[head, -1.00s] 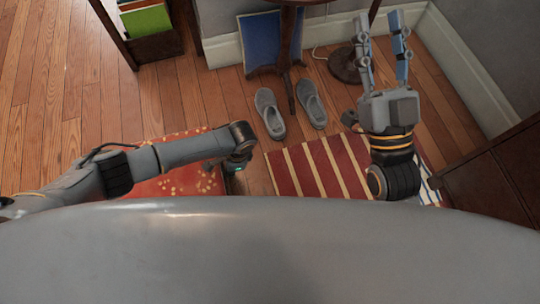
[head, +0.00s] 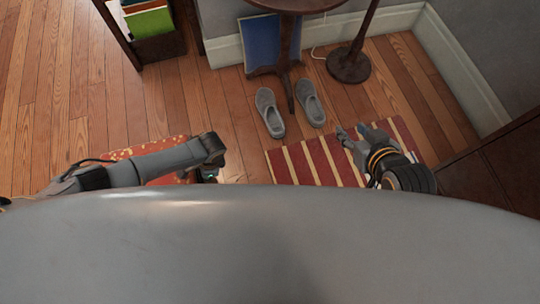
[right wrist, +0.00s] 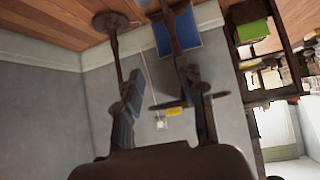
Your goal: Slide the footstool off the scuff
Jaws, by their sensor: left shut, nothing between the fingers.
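No footstool and no scuff can be made out for certain. A red-orange patterned surface (head: 150,151) shows at the left, partly behind my left arm; I cannot tell whether it is a cushion top or a mat. My left gripper (head: 208,175) is mostly hidden below the arm's last joint and my body, near that surface's right side; it is shut and empty. My right gripper (head: 350,131) is above the red striped mat (head: 312,162). In the right wrist view its fingers (right wrist: 158,85) stand apart with nothing between them.
Two grey slippers (head: 270,112) lie before a round dark table (head: 290,5). A blue panel (head: 262,40) leans behind it. A dark stand base (head: 348,65) is right of it. A bookcase (head: 160,45) stands at the back left. Wooden floor is clear at left.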

